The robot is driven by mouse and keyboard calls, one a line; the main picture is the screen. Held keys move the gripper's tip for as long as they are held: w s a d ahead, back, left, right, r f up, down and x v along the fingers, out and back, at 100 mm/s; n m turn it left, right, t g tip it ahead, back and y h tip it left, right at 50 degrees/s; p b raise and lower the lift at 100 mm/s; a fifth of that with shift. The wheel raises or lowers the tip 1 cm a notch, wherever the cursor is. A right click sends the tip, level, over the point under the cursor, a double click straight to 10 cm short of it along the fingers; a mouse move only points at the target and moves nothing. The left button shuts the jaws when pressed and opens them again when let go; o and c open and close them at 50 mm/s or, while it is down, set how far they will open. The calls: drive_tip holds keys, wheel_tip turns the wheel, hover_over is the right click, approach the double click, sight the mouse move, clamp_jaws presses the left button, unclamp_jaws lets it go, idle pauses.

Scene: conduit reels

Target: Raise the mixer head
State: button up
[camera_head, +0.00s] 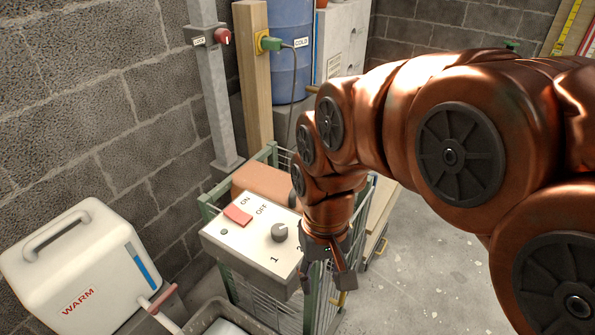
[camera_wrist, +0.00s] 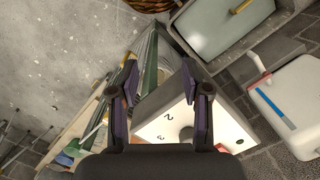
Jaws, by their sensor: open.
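No mixer head can be made out in either view. A white control box (camera_head: 250,232) sits on a green wire cage, with a red ON/OFF switch (camera_head: 238,215) and a grey knob (camera_head: 279,231) beside the numbers 1 and 2. My gripper (camera_head: 338,278) is open and empty, pointing down at the box's right edge. In the wrist view my gripper's fingers (camera_wrist: 159,80) stand apart, with the box (camera_wrist: 165,122) partly between and behind them. A brown-orange rounded thing (camera_head: 267,184) lies behind the box; I cannot tell what it is.
A white container marked WARM (camera_head: 75,275) stands at left, its tap by a grey tub (camera_head: 205,318). A post with a red knob (camera_head: 222,37), a wooden post (camera_head: 254,80) and a blue barrel (camera_head: 290,55) stand behind. The floor at right (camera_head: 425,270) is clear.

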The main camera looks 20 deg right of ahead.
drive_tip(key=w+d+m, duration=0.1)
drive_tip(key=w, duration=0.4)
drive_tip(key=w+d+r+m+t, duration=0.1)
drive_tip(key=w+m, duration=0.1)
drive_tip(key=w, duration=0.4)
drive_tip(key=w+d+r+m+p, duration=0.1)
drive_tip(key=w+d, duration=0.1)
drive_tip(key=w, duration=0.4)
drive_tip(key=shift+w+r+m+t+y, duration=0.1)
drive_tip(key=shift+r+m+t+y, duration=0.2)
drive_tip(key=shift+y, duration=0.1)
drive_tip(key=w+d+f+m+t+p, duration=0.1)
drive_tip(key=w+d+m, duration=0.1)
drive_tip(key=w+d, duration=0.4)
drive_tip(key=w+d+m+t, duration=0.1)
drive_tip(key=w+d+m, duration=0.2)
drive_tip(key=w, duration=0.5)
drive_tip(key=shift+d+p+x, duration=0.1)
drive_tip(key=shift+p+x, duration=0.65)
drive_tip(key=shift+x, duration=1.3)
drive_tip(key=shift+d+p+x, duration=0.15)
drive_tip(key=shift+p+x, duration=0.6)
drive_tip(key=shift+x, duration=1.35)
drive_tip(key=shift+s, duration=0.15)
drive_tip(key=shift+c, duration=0.3)
clamp_jaws()
